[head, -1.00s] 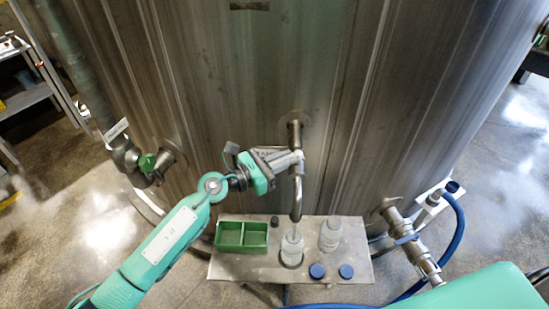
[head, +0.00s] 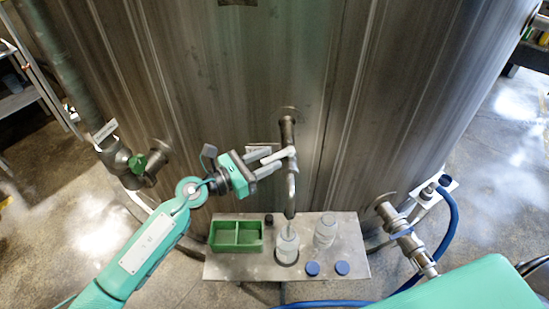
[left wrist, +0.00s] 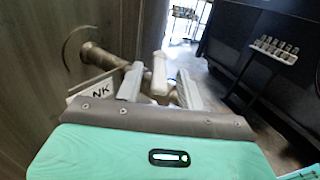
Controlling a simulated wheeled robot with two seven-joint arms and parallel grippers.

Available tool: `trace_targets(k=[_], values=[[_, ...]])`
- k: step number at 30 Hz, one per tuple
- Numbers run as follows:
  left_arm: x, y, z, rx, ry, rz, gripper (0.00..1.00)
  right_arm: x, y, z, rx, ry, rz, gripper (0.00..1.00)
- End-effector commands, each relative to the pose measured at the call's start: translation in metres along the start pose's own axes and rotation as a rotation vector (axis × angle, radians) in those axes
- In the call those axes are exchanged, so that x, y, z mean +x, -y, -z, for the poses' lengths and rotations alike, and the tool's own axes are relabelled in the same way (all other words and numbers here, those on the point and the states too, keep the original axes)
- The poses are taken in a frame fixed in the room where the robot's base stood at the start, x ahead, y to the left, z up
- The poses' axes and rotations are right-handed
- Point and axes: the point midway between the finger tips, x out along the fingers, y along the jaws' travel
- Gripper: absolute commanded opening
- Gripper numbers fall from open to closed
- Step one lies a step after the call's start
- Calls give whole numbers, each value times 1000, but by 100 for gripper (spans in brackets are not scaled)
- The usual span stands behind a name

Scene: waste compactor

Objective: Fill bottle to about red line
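A clear bottle (head: 287,250) stands upright on the metal shelf, under the spout of the sampling tap (head: 290,190) on the tank wall. No red line or liquid level can be made out on it. The tap's pale lever (head: 279,156) is at the top of the spout. My left gripper (head: 270,162) is beside the lever with its fingers apart. In the left wrist view the pale lever (left wrist: 158,75) shows between the two fingers of my left gripper (left wrist: 160,90), with gaps visible. My right gripper is out of view.
A valve with a blue hose (head: 455,225) is at right. A green-handled valve (head: 138,164) is at left.

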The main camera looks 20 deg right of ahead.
Motion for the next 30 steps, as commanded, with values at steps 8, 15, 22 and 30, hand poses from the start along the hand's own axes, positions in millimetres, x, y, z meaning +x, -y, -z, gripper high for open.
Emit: trace_targets(k=[8, 15, 22, 30], values=[[-58, 0, 6, 2, -3, -2, 38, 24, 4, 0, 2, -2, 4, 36], [-94, 0, 4, 1, -1, -1, 38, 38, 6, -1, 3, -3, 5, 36], [-106, 0, 1, -1, -1, 0, 38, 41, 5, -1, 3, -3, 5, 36], [-107, 0, 0, -1, 0, 0, 38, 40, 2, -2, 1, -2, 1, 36]])
